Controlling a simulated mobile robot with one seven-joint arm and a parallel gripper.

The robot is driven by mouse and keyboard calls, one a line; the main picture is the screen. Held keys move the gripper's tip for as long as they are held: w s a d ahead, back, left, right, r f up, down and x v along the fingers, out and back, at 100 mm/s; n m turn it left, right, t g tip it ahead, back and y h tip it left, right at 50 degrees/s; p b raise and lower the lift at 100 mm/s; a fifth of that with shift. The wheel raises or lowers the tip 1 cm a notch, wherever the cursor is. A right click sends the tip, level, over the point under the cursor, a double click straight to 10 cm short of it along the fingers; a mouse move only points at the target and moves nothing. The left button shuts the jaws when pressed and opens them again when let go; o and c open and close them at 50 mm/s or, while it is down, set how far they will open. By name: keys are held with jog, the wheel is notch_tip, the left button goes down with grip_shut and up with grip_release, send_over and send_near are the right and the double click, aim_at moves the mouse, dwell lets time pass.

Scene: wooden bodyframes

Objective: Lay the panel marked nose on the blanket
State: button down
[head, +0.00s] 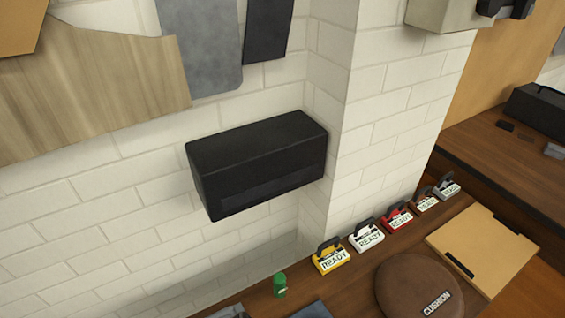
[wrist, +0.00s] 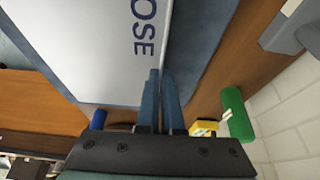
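A pale grey panel (wrist: 85,45) fills the upper left of the wrist view. The dark letters "OSE" show on its face; the rest of its marking is cut off. Blue-grey cloth, which looks like the blanket (wrist: 205,50), shows along the panel's right side and at the upper left. The fingers of my gripper (wrist: 161,75) are close together, their tips at the panel's right edge. I cannot tell whether they pinch the panel or only stand against it. In the head view neither my gripper nor the marked panel shows.
A green cylinder (head: 279,285) stands near the wall; a green cylinder (wrist: 237,113) is right of my fingers. A yellow "READY" block (head: 330,257) and several similar ones line the wall. A brown cushion (head: 405,285) and a tan board (head: 480,235) are to the right.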

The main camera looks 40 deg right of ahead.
jog(key=shift+c, duration=2.2)
grip_release()
jog(key=shift+r, duration=0.1)
jog(key=shift+r+p, duration=3.3)
jog(key=shift+r, duration=0.15)
